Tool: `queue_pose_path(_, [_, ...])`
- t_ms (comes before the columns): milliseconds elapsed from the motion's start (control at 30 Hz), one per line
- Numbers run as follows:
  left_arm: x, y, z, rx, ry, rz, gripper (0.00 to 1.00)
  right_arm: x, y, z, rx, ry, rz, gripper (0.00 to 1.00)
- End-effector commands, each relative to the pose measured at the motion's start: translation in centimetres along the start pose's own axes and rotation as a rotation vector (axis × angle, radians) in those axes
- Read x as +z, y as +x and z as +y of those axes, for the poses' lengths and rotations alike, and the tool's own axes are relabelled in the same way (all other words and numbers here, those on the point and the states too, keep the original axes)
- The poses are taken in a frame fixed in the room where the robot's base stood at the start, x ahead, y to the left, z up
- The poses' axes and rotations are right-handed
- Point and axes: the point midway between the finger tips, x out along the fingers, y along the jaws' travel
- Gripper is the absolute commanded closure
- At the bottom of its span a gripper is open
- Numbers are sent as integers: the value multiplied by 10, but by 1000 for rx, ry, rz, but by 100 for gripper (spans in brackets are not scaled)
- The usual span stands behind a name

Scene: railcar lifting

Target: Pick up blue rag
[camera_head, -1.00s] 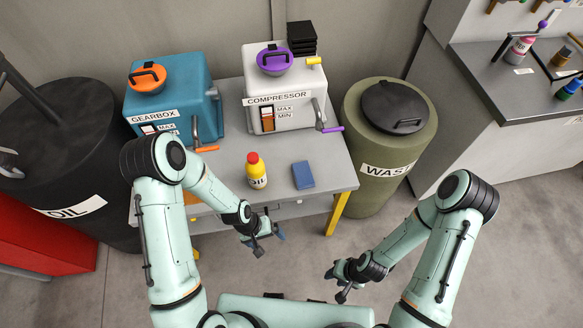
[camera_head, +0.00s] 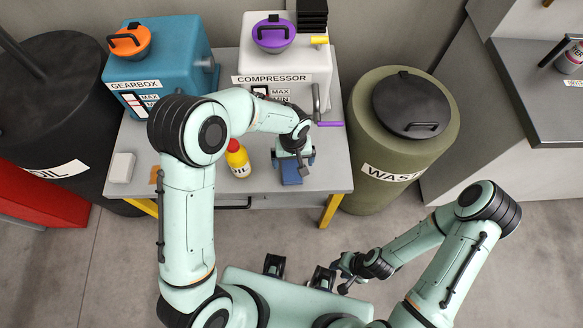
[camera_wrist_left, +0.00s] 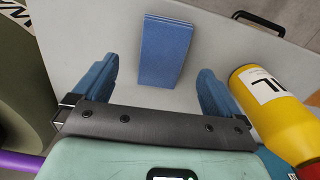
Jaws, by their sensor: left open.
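The blue rag (camera_head: 291,174) lies folded on the grey workbench near its front edge. In the left wrist view the rag (camera_wrist_left: 166,52) lies flat, just beyond my fingertips and roughly between their lines. My left gripper (camera_head: 294,162) is over the rag and hides part of it in the head view. In the left wrist view the left gripper (camera_wrist_left: 156,88) is open, with nothing between its two blue fingers. My right gripper (camera_head: 344,279) is low at the right, away from the bench; its finger gap is too small to judge.
A yellow oil bottle (camera_head: 237,158) with a red cap stands close beside the left gripper. The compressor (camera_head: 290,60) and gearbox (camera_head: 160,68) stand behind on the bench. A white block (camera_head: 122,167) lies at the bench's left. The olive waste drum (camera_head: 385,170) is right of the bench.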

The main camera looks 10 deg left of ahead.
Motion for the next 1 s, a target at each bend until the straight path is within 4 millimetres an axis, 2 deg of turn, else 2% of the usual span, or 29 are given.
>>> queue_pose_path(167, [-1,13,-2,-1,0,-1,1,-1,-2,-1,0,0,1,62])
queue_pose_path(433, [-4,51,-5,0,1,-2,1,-2,-5,-2,-1,-1,3,62])
queue_pose_path(733, [-4,56,-5,1,1,0,1,-2,-5,-2,-1,-1,3,62])
queue_pose_path(767, [-4,56,-5,1,1,0,8,-2,-5,-2,-1,-1,3,62])
queue_pose_path(800, [-4,56,-5,1,1,0,21,-2,-5,-2,-1,0,3,62])
queue_pose_path(933, [-4,56,-5,1,1,0,62,-2,-5,-2,-1,-1,3,62])
queue_pose_path(1000, [-4,56,-5,1,1,0,62,-2,-5,-2,-1,-1,3,62])
